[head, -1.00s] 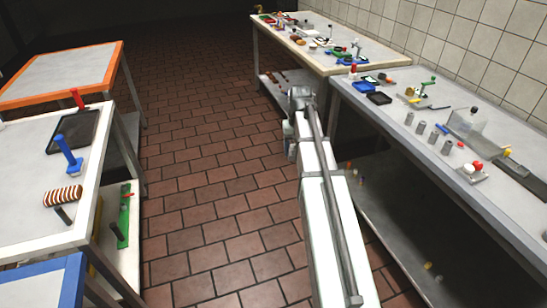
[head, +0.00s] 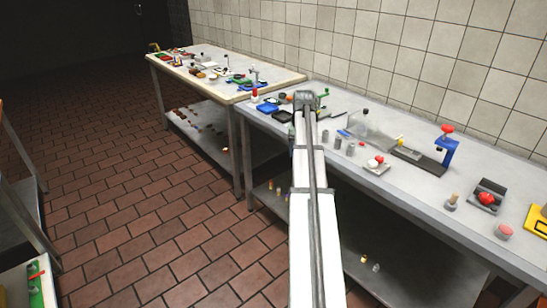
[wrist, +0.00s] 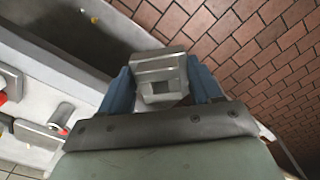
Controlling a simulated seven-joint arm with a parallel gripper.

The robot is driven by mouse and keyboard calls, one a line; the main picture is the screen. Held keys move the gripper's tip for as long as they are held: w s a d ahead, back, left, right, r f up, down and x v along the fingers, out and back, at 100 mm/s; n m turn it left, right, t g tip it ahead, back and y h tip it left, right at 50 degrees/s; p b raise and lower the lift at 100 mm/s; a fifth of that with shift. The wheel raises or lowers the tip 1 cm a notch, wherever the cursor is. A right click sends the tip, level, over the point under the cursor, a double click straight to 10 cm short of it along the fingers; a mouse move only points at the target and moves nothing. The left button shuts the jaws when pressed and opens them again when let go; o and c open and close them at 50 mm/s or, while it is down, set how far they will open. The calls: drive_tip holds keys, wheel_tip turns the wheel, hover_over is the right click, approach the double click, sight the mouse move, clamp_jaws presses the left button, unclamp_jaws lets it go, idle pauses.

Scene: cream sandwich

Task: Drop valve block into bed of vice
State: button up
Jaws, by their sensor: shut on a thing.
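The valve block, a grey metal block with a square recess (wrist: 160,68), is held between the blue fingers of my gripper (wrist: 160,82) in the wrist view. My gripper is shut on it, with brick floor beyond. In the head view my arm reaches forward and its end overlaps the near-left part of the grey bench (head: 480,192); the fingers and the block cannot be made out there. A long dark base (head: 418,161) with a blue upright (head: 447,152) and a red top stands on that bench; I cannot tell if this is the vice.
Several grey cylinders (head: 337,143) stand near the bench's front edge. A clear box (head: 368,124), a small plate with red and white pieces (head: 376,165) and a dark tray with a red piece (head: 487,196) also lie there. A second bench (head: 285,77) adjoins behind. Open floor lies left.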

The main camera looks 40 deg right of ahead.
drive_tip(key=s+d+m, duration=0.1)
drive_tip(key=s+d, duration=0.3)
drive_tip(key=d, duration=0.1)
drive_tip(key=s+d+r+m, duration=0.1)
drive_tip(key=s+d, duration=0.2)
drive_tip(key=d, duration=0.2)
drive_tip(key=s+d+r, duration=0.1)
drive_tip(key=s+d, duration=0.3)
drive_tip(key=d, duration=0.1)
drive_tip(key=shift+s+d+m, duration=0.35)
drive_tip(key=shift+m, duration=0.05)
drive_tip(key=s+d+r+m, duration=0.1)
drive_tip(key=s+d, duration=0.6)
drive_tip(key=s, duration=0.8)
drive_tip(key=s+d+r+m, duration=0.2)
drive_tip(key=s+d, duration=0.6)
drive_tip(key=s, duration=0.8)
drive_tip(key=s+d+r+m, duration=0.1)
drive_tip(key=s+d+m, duration=0.3)
drive_tip(key=s+d, duration=0.4)
drive_tip(key=s, duration=0.7)
drive_tip(key=shift+s+d+r, duration=0.15)
drive_tip(key=shift+s+d, duration=0.1)
drive_tip(key=shift+f, duration=3.2)
drive_tip(key=o, duration=1.3)
drive_tip(key=shift+c, duration=0.2)
